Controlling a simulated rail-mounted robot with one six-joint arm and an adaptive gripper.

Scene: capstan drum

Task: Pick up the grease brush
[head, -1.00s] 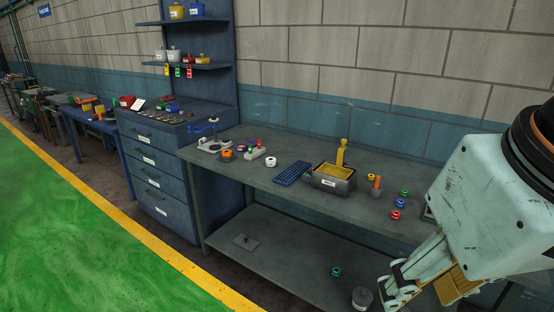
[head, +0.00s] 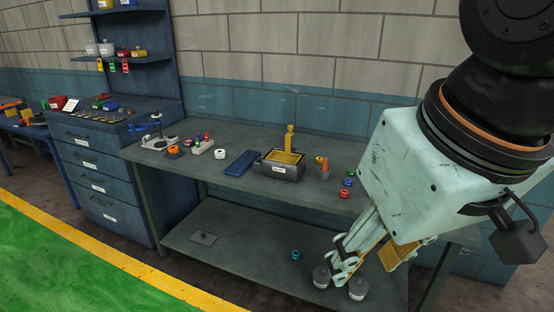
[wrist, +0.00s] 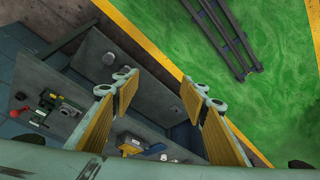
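A yellow upright handle (head: 290,137), which may be the grease brush, stands at the back of a dark labelled box (head: 281,170) with a yellow inside, on the workbench. I cannot tell whether it stands in the box or behind it, and no bristles show. A smaller orange upright piece (head: 325,166) stands right of the box. My gripper (head: 372,262) is in front of the bench's right part, low and right of the box, apart from both. In the wrist view my gripper (wrist: 160,88) has its yellow-padded fingers wide apart with nothing between them.
The workbench (head: 230,133) also holds a blue tray (head: 242,162), a white ring (head: 220,153) and several coloured rings at right. Grey canisters (head: 357,288) stand on the lower shelf (head: 230,257) near my gripper. A drawer cabinet (head: 105,180) is at left. The green floor (head: 60,270) is open.

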